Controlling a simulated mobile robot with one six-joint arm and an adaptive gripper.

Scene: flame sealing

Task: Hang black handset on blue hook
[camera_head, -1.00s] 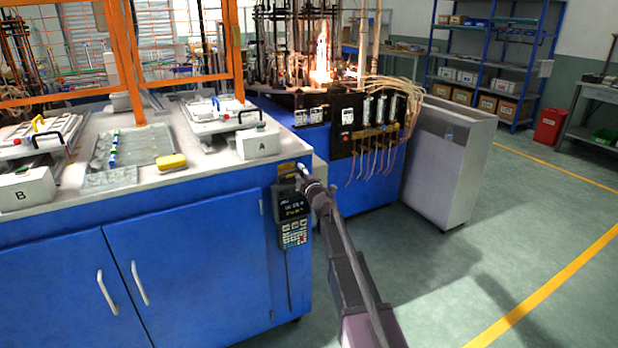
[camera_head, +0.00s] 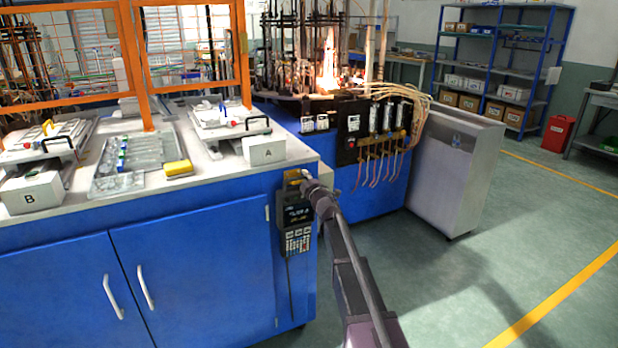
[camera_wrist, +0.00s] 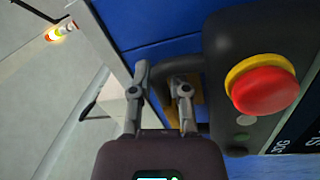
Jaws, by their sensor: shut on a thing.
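The black handset (camera_head: 297,228), with a keypad and a small lit screen, is upright against the blue cabinet's right front corner. My gripper (camera_head: 307,184) is at its top end. In the wrist view the handset (camera_wrist: 226,60) shows a big red button with a yellow ring, and my gripper (camera_wrist: 160,82) has its fingers about the dark bent bar at the handset's end. A yellow plate lies behind that bar. I cannot make out the blue hook; whether the bar is around it or apart from it is hidden.
The worktop above holds white box A (camera_head: 264,150), a yellow sponge (camera_head: 178,169) and a metal tray (camera_head: 108,185). A burner machine with flames (camera_head: 327,75) and looped hoses stands behind. A grey cabinet (camera_head: 455,170) is to the right. The floor at front right is clear.

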